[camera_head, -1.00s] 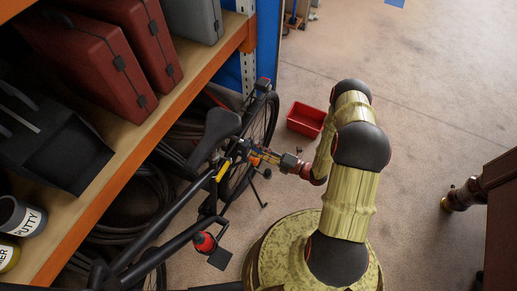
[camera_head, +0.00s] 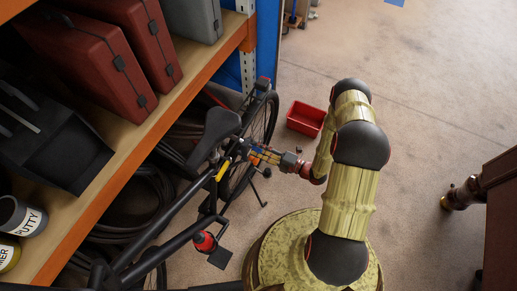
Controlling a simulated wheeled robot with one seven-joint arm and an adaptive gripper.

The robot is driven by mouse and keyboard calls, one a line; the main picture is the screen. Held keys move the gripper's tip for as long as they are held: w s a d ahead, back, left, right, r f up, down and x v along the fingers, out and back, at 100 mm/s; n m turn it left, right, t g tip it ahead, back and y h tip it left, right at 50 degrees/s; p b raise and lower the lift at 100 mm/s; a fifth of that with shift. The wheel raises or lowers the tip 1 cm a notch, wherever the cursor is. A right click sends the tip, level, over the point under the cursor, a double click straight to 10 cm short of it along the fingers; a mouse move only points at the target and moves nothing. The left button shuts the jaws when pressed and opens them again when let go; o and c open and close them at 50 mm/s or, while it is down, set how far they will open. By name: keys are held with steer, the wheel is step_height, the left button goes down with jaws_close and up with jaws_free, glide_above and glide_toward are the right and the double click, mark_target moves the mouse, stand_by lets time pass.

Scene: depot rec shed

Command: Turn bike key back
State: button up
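A black bike (camera_head: 172,216) stands beside the shelf, with its saddle (camera_head: 221,124) near the middle of the view. A small yellow part (camera_head: 223,169) shows on the frame below the saddle, beside the rear wheel (camera_head: 266,118). My gripper (camera_head: 250,154) reaches in from the right, close to the frame and the rear wheel. Its fingertips are small and dark against the bike, so I cannot tell whether they are open or shut. I cannot make out the bike key; it is too small or hidden at the gripper's tip.
An orange-edged shelf (camera_head: 150,145) with red cases (camera_head: 85,60), a grey case (camera_head: 193,18) and a putty tin (camera_head: 22,218) overhangs the bike on the left. A red bin (camera_head: 306,118) stands on the floor behind my arm. Brown furniture (camera_head: 497,215) stands at right. Open floor lies between.

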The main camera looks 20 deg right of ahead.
steer(key=shift+o, duration=1.2)
steer(key=shift+s, duration=0.1)
steer(key=v, duration=1.2)
